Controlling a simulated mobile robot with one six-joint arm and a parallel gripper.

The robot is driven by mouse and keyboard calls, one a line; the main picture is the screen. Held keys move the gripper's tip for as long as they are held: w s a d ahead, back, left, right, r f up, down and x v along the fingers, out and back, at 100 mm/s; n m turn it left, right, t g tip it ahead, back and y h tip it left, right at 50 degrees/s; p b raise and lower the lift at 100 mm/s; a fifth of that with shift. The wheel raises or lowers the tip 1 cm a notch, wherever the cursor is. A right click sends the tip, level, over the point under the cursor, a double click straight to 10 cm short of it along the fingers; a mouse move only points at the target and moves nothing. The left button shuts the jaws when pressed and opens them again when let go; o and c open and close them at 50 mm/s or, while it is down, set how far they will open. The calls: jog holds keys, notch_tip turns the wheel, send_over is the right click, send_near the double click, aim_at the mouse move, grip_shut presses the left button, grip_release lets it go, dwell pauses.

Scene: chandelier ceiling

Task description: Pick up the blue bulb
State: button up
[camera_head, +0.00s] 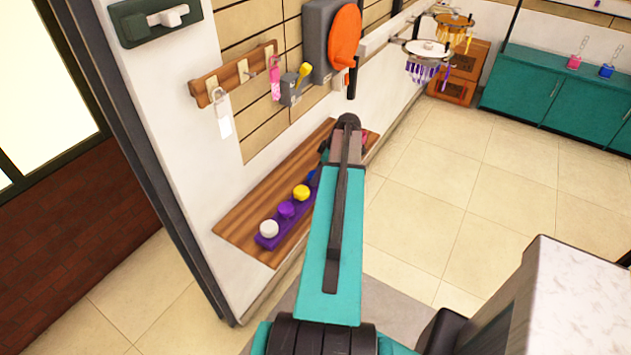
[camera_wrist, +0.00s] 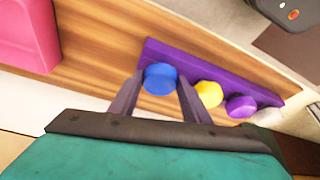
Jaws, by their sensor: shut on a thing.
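The blue bulb (camera_wrist: 160,78) sits between the two fingers of my gripper (camera_wrist: 157,88) in the wrist view, close to the purple holder (camera_wrist: 190,58). The gripper is shut on it. I cannot tell whether the bulb is still seated in the holder or lifted off it. In the head view only a small part of the blue bulb (camera_head: 313,177) shows beside my arm, and my arm hides the gripper's fingers.
A yellow bulb (camera_head: 301,192), a purple bulb (camera_head: 286,210) and a white bulb (camera_head: 269,228) stand in the row on the wooden shelf (camera_head: 240,228). A pink object (camera_wrist: 28,35) lies at the wrist view's left. The wall rises behind the shelf; open floor (camera_head: 440,180) lies right.

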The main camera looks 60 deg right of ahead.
jog(key=shift+r, duration=0.15)
jog(key=shift+r+b, duration=1.05)
jog(key=shift+r, duration=0.35)
jog(key=s+d+r+b, duration=0.1)
jog(key=s+b, duration=0.1)
jog(key=s, duration=0.5)
jog(key=s+d+r+b, duration=0.1)
jog(key=s+d+b, duration=0.1)
jog(key=s, duration=0.6)
jog(key=shift+s+d+b, duration=0.25)
jog(key=shift+s+b, duration=0.05)
jog(key=shift+b, duration=0.35)
